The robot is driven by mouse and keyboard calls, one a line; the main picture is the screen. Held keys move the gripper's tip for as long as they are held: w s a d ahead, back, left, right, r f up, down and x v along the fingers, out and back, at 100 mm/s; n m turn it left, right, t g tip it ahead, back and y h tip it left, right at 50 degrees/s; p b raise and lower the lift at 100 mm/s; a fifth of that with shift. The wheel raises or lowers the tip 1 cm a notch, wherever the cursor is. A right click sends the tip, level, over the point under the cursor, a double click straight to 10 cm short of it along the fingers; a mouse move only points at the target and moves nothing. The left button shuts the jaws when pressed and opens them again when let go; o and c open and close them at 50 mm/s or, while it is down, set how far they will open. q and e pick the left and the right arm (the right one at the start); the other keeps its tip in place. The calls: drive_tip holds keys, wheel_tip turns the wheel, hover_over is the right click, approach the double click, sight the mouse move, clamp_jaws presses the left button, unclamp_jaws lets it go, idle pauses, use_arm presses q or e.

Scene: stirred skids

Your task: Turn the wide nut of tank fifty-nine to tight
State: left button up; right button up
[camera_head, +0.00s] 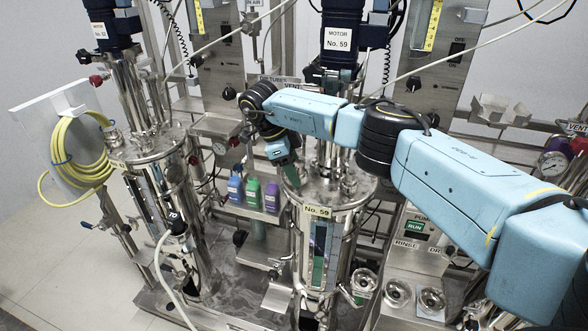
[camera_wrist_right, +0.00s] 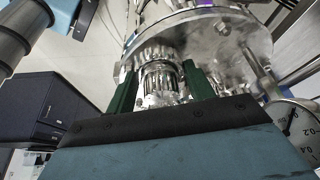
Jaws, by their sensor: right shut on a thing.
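Tank fifty-nine (camera_head: 322,245) is an upright steel vessel with a "No. 59" label under its lid (camera_head: 330,198) and a motor (camera_head: 340,42) marked No. 59 above. My right gripper (camera_head: 291,178) reaches down onto the left side of that lid. In the right wrist view its two green fingers stand on either side of a ribbed, shiny metal nut (camera_wrist_right: 160,80), and the gripper is shut on it. The nut sits by the lid's round steel edge (camera_wrist_right: 228,45). In the head view the gripper hides the nut. My left gripper is not in view.
Another tank (camera_head: 155,155) with a coiled yellow hose (camera_head: 80,150) beside it stands left. Blue, green and purple bottles (camera_head: 253,193) stand between the tanks. A pressure gauge (camera_head: 553,163) and a push-button panel (camera_head: 415,228) are at right. Cables cross above the arm.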

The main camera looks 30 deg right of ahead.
drive_tip(key=shift+m+y, duration=0.3)
drive_tip(key=shift+m, duration=0.7)
drive_tip(key=o, duration=1)
drive_tip(key=shift+g, duration=0.3)
